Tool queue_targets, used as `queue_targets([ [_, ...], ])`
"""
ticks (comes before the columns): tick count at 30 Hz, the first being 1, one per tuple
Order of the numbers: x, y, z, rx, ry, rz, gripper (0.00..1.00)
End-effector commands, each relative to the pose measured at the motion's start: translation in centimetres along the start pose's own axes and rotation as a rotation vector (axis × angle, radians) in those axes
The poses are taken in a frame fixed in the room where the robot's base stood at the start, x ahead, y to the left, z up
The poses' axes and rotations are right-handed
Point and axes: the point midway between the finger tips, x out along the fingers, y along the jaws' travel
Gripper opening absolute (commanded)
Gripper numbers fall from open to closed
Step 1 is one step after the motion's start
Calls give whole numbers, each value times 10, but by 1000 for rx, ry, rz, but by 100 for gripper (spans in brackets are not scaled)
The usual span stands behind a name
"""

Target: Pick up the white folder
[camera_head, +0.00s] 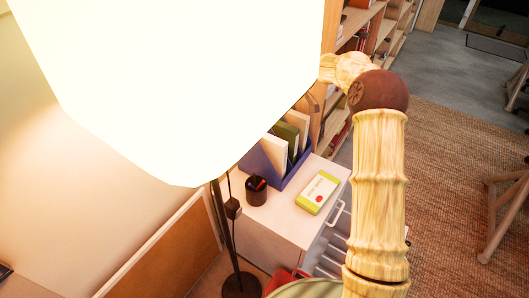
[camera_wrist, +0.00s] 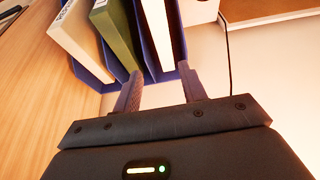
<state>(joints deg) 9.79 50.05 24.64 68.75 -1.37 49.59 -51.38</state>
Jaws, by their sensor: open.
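A blue file holder (camera_head: 297,176) stands on a white cabinet, and it also fills the top of the wrist view (camera_wrist: 91,78). It holds a white folder (camera_head: 275,157), a green folder (camera_head: 287,136) and a cream folder (camera_head: 299,121). In the wrist view the white folder (camera_wrist: 157,30) is upright in its slot, right of the green folder (camera_wrist: 115,30) and the cream folder (camera_wrist: 76,30). My gripper (camera_wrist: 159,72) is open and empty, its fingertips on either side of the white folder's lower visible end. Contact cannot be told. The lamp shade hides my gripper in the head view.
A big lit lamp shade (camera_head: 190,80) blocks much of the head view; its pole (camera_head: 225,235) stands beside the cabinet (camera_head: 262,225). A dark pen cup (camera_head: 256,190) and a green-and-white box (camera_head: 317,192) are on the cabinet top. Bookshelves (camera_head: 385,35) stand behind.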

Motion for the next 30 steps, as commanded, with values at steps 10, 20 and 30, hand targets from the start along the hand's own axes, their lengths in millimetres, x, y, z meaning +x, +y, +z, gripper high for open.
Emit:
queue_targets([
  [10,11,1,1,2,-2,-1,42],
  [20,67,1,2,3,-1,-1,42],
  [30,120,-3,-2,-4,0,-2,42],
])
